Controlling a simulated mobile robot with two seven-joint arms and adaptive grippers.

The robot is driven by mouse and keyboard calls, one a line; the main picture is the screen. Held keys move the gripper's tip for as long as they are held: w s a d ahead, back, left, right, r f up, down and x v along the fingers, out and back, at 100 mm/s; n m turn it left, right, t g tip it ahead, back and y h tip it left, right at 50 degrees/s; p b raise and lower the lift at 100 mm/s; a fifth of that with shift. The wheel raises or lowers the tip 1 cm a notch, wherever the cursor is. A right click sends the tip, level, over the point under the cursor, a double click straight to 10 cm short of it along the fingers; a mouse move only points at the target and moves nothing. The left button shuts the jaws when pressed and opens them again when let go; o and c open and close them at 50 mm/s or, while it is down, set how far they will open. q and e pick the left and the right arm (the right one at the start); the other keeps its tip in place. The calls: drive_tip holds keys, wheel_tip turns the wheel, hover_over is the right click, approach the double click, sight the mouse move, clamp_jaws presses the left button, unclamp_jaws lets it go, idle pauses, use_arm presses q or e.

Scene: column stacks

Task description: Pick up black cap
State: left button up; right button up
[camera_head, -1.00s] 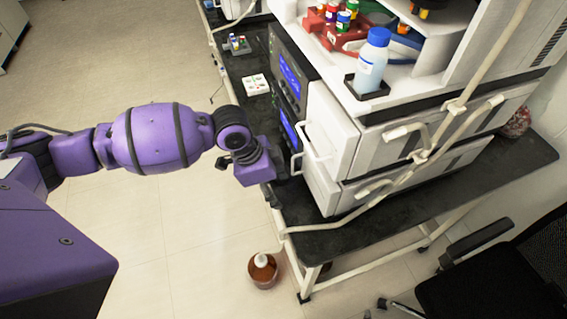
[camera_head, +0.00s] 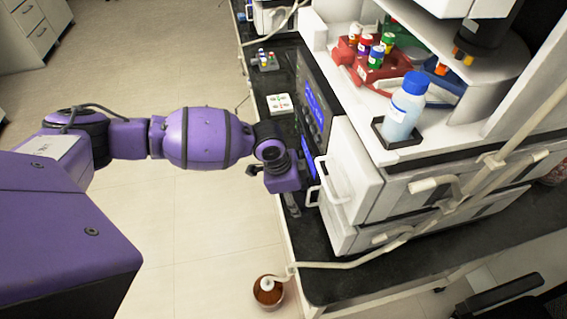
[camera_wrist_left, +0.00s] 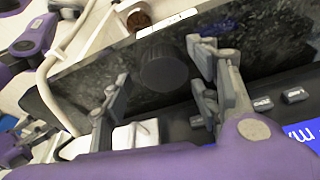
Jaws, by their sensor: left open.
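The black cap (camera_wrist_left: 163,68) is a dark round disc on the black bench top, seen in the left wrist view. My left gripper (camera_wrist_left: 158,76) is open, with its fingers on either side of the cap and apart from it. In the head view my left gripper (camera_head: 293,204) is at the bench's near edge, in front of the white instrument's drawers. The cap does not show clearly there. My right gripper cannot be made out.
The white instrument (camera_head: 352,170) with a protruding handle stands close right of my gripper. A blue-capped bottle (camera_head: 402,112) stands on it. A brown bottle (camera_head: 268,291) stands on the floor below the bench. A white box (camera_head: 279,104) lies farther along the bench.

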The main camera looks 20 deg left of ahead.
use_arm(q)
drive_tip(key=shift+w, duration=0.1)
drive_tip(key=c, duration=0.7)
drive_tip(key=shift+r, duration=0.1)
drive_tip(key=shift+a+r, duration=0.1)
drive_tip(key=shift+r, duration=0.05)
wheel_tip(320, 180, up, 6)
drive_tip(key=shift+r, duration=0.1)
drive_tip(key=s+a+b, duration=0.1)
drive_tip(key=s+a, duration=1)
drive_tip(key=a, duration=0.5)
drive_tip(key=shift+s+a, duration=0.15)
drive_tip(key=shift+s, duration=0.05)
drive_tip(key=shift+r, duration=0.1)
